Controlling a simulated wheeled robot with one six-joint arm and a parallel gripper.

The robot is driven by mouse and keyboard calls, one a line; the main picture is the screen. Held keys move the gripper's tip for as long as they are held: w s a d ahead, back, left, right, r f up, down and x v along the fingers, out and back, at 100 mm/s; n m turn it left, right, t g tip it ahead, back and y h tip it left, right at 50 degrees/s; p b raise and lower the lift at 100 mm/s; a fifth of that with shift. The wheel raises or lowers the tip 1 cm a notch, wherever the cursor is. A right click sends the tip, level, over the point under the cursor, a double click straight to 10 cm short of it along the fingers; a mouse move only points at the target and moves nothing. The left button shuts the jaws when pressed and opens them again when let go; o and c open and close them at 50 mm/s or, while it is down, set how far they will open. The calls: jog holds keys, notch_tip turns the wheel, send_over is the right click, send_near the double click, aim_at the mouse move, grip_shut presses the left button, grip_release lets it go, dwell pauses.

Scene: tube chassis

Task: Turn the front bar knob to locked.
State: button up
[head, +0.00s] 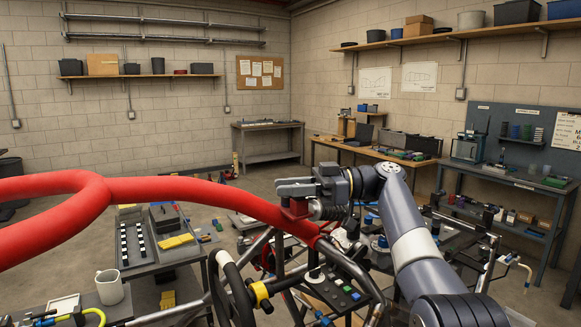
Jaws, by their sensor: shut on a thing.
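The thick red padded bar (190,189) of the tube chassis runs across the head view from the left, sloping down to the right past the middle. My gripper (292,188) is at its right part, with its grey fingers pointing left, just above the bar. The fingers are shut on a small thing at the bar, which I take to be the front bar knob. The fingers hide most of it, and its turned position cannot be read. A dark red bracket (296,212) shows right below the fingers.
A black panel with coloured buttons (345,291) and a dark steering wheel (231,290) lie below the gripper, among chassis tubes. A cart with tools (150,250) and a white mug (110,287) stand at left. Workbenches line the right wall. Air above the bar is clear.

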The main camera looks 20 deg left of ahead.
jog(key=shift+s+n+g+h+p, duration=0.1)
jog(key=shift+n+g+h+p, duration=0.45)
jog(key=shift+g+p, duration=0.45)
jog(key=o, duration=1)
jog(key=shift+c, duration=0.2)
jog(key=shift+d, duration=0.15)
jog(key=p+v, duration=0.4)
jog(key=v, duration=0.6)
jog(key=shift+d, duration=0.25)
jog(key=shift+f, duration=0.1)
